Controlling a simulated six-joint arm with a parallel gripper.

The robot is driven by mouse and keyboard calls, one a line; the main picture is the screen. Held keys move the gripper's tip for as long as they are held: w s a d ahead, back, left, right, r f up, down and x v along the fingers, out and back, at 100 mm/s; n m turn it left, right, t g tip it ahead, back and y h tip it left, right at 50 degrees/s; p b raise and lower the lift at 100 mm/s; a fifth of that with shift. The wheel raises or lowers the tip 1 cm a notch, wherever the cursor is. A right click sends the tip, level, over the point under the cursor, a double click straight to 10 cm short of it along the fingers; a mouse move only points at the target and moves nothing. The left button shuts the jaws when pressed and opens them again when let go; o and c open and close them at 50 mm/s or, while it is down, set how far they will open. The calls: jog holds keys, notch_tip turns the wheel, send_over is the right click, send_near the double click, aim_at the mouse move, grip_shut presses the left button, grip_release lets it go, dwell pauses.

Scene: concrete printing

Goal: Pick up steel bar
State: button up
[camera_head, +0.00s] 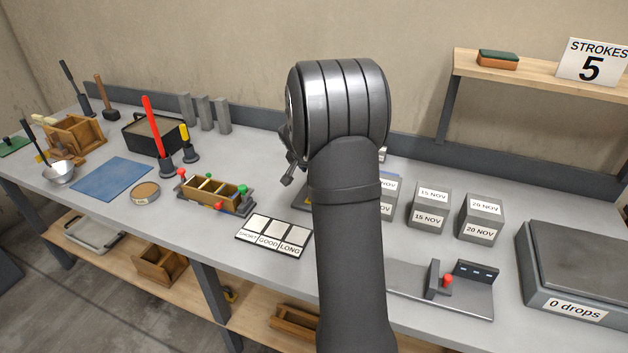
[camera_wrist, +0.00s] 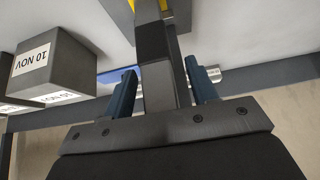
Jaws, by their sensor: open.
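In the wrist view my gripper (camera_wrist: 160,70) is open, with its two blue fingers apart. A grey bar-like piece (camera_wrist: 158,88), dark in its upper part and with yellow at the top of the picture, shows between them. I cannot tell whether it is the steel bar or touches a finger. A small silvery piece (camera_wrist: 212,75) shows beside the right finger; its shape is partly hidden. In the head view my arm hides most of the gripper and the bench behind it, and no steel bar is clearly identifiable.
Dated grey cubes (camera_head: 430,207) stand right of my arm; one labelled 10 NOV (camera_wrist: 55,62) is close by in the wrist view. A SHORT/GOOD/LONG tray (camera_head: 240,252), a wooden mould (camera_head: 188,192) and a gauge stand (camera_head: 470,301) are on the bench. A scale (camera_head: 575,285) is at right.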

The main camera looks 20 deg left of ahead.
grip_shut()
jog(key=shift+r, duration=0.1)
